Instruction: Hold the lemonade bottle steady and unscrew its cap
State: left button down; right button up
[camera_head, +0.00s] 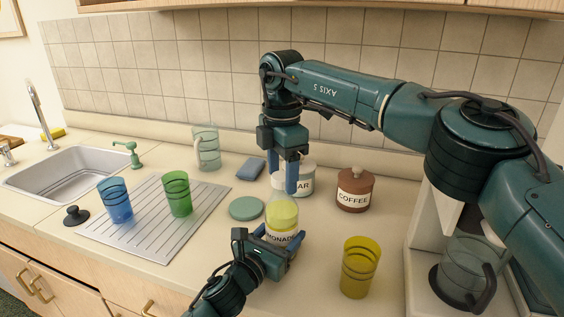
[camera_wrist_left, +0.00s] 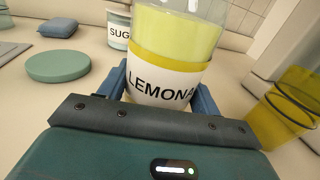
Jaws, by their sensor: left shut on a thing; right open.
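The lemonade bottle (camera_head: 281,214) stands upright on the counter, with yellow liquid and a white label; it also fills the middle of the left wrist view (camera_wrist_left: 176,40). My left gripper (camera_head: 281,240) is shut around the bottle at its label, with a blue finger on each side in the left wrist view (camera_wrist_left: 160,95). My right gripper (camera_head: 285,187) points down from above at the bottle's top, with its fingers open. The cap cannot be made out in the head view, and the bottle's top is cut off in the left wrist view.
A sugar jar (camera_head: 307,180), brown coffee jar (camera_head: 355,190) and blue sponge (camera_head: 250,168) stand behind. A green disc (camera_head: 246,208) lies left of the bottle. A yellow cup (camera_head: 358,268) is close on the right. Blue (camera_head: 116,200) and green (camera_head: 177,194) cups stand on the drainer.

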jog(key=c, duration=1.1)
jog(key=shift+o, duration=0.2)
